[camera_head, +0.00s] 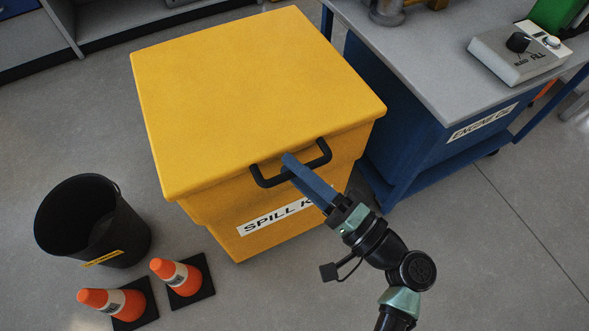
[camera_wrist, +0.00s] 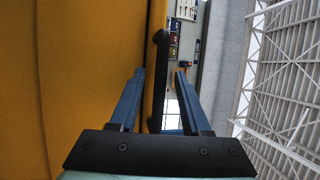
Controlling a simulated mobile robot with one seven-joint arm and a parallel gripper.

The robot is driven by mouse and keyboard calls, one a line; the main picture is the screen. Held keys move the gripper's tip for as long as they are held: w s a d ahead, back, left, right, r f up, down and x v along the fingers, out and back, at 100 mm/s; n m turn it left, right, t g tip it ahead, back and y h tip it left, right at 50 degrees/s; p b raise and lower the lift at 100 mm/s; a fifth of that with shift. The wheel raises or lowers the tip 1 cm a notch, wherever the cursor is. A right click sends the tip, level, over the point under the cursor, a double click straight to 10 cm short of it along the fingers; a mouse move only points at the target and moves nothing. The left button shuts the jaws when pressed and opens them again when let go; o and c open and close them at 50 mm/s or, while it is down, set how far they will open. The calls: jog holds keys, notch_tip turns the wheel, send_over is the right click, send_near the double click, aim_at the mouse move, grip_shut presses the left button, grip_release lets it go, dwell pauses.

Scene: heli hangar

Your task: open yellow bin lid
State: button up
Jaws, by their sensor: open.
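The yellow bin (camera_head: 250,222) has a "SPILL KIT" label on its front, and its yellow lid (camera_head: 255,90) lies flat and shut on top. A black bar handle (camera_head: 319,160) sticks out from the lid's front edge. My gripper (camera_head: 289,163) reaches up to the handle from the front right, its blue fingers overlapping the bar in the head view. In the wrist view, my gripper (camera_wrist: 157,88) is open, and the black handle (camera_wrist: 161,40) shows between the two blue fingers. Whether either finger touches the bar cannot be told. Part of the label is hidden behind my gripper.
A black bucket (camera_head: 112,238) and two orange cones (camera_head: 103,299) stand left of the bin. A blue cart (camera_head: 405,145) with a grey top stands close on its right, carrying a grey device (camera_head: 510,55). Grey floor is clear at the lower right.

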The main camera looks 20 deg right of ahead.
jog(key=shift+w+a, duration=0.1)
jog(key=shift+w, duration=0.15)
grip_shut()
dwell(1.4)
